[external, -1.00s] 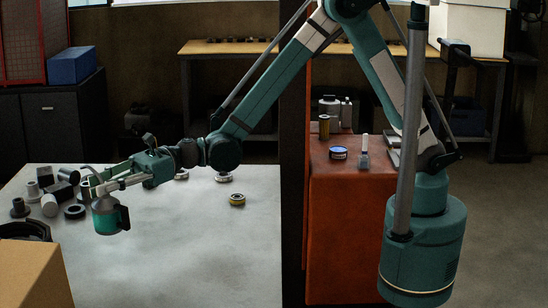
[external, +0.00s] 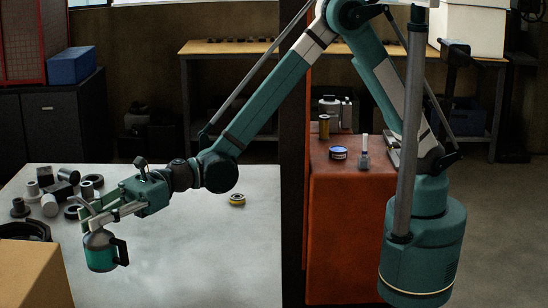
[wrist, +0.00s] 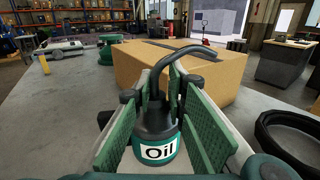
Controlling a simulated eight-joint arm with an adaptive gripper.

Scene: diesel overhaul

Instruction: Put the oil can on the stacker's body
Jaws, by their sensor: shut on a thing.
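The oil can (external: 100,257) is a grey and teal can with a dark side handle and a curved spout. My gripper (external: 96,213) is shut on its upper part. The can hangs roughly upright below the fingers, over the pale table near the cardboard box; its height above the table is hard to judge. In the wrist view, the "Oil" label (wrist: 158,153) faces the camera, and the dark spout bends right between the green finger pads. I cannot clearly identify the stacker; a small red wheeled thing (wrist: 203,32) stands far back in the wrist view.
A cardboard box (external: 32,275) stands at the near left, with a black ring-shaped tray (external: 25,229) behind it. Several dark and grey metal parts (external: 49,205) crowd the table's left. The pale table (external: 220,255) is clear to the right, except for a small yellow-banded part (external: 237,199).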

